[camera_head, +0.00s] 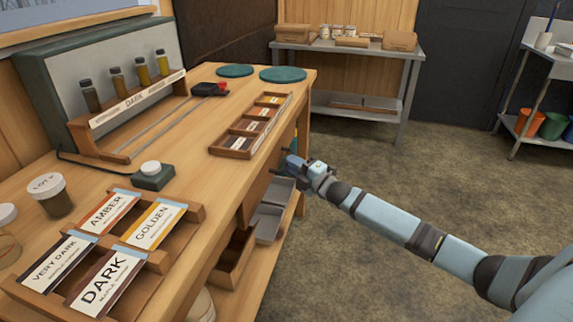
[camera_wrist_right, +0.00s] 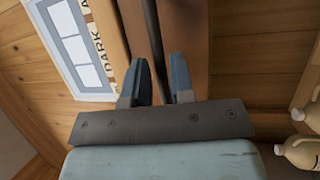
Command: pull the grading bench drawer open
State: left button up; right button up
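The grading bench (camera_head: 185,180) runs along the left of the head view. Its drawer front (camera_head: 256,192) is a darker brown panel under the top's edge, partly hidden by the top and my arm; it looks shut. My right gripper (camera_head: 296,165) is at the bench's front side, just below the top's edge. In the right wrist view the brown drawer front (camera_wrist_right: 192,35) is close ahead. A thin dark bar (camera_wrist_right: 152,35), apparently its handle, runs between the two parted fingers (camera_wrist_right: 159,80). I cannot tell whether they touch it. My left gripper is not in view.
Grey metal bins (camera_head: 268,222) sit on a lower shelf below my gripper. A wooden sample rack (camera_head: 232,146) and a label rack (camera_head: 140,262) stand on the bench top. A metal table (camera_head: 400,52) is behind.

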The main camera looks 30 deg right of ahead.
jog(key=shift+x, duration=0.95)
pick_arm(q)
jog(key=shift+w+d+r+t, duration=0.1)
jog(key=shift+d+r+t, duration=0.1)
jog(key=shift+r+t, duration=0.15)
pick_arm(e)
jog(key=shift+w+a, duration=0.1)
jog(key=shift+w, duration=0.2)
jog(key=shift+c, duration=0.5)
grip_shut()
pick_arm(q)
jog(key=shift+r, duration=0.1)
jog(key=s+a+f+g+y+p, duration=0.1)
jog(key=p, duration=0.3)
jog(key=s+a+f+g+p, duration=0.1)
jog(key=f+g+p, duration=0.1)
jog(key=p, duration=0.2)
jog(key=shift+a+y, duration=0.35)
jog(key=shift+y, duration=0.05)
pick_arm(e)
jog(key=s+d, duration=1.4)
jog(key=s, duration=0.3)
jog(key=shift+d, duration=0.3)
